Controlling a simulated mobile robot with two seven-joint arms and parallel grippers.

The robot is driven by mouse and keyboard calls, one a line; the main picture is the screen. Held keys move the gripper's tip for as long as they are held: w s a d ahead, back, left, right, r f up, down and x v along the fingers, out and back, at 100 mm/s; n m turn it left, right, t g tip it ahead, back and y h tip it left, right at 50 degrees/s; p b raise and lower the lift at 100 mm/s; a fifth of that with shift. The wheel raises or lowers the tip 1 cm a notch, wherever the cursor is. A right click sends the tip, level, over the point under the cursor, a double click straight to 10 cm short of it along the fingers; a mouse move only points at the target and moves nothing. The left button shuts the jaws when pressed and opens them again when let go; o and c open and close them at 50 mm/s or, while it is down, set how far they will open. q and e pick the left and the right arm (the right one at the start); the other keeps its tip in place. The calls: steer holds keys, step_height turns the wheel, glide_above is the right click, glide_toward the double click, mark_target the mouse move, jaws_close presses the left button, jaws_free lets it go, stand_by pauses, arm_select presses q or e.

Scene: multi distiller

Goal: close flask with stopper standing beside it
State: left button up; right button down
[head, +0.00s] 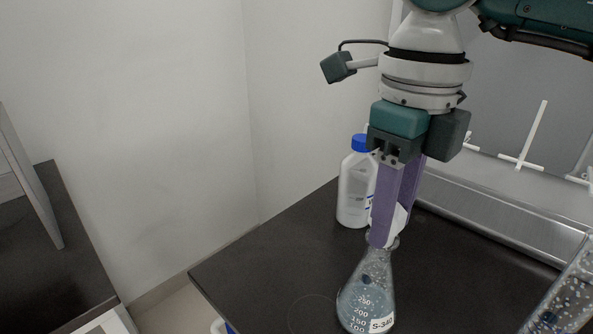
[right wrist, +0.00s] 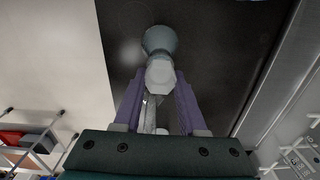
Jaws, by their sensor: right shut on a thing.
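The conical glass flask (head: 366,290) stands upright on the black bench, with bluish beads or bubbles inside and a white label. Its blue-grey glass shows beyond my fingertips in the right wrist view (right wrist: 160,40). My right gripper (head: 391,228) points down with its purple fingers at the flask's neck. It is shut on the pale stopper (right wrist: 160,74), which also shows as a white piece between the fingers in the head view (head: 398,217). The fingers hide part of the flask's mouth, so I cannot tell whether the stopper sits in it. My left gripper is not in view.
Another glass vessel with beads (head: 568,300) stands at the lower right. A metal ledge with white rods (head: 480,195) runs along the back. The bench left of the flask is clear.

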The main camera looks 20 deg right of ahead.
steer(key=shift+f+b, duration=0.3)
steer(key=shift+f, duration=0.1)
steer(key=shift+c, duration=1.9)
jaws_free()
steer(key=shift+r, duration=0.1)
step_height(320, 180, up, 10)
steer(key=shift+f, duration=0.1)
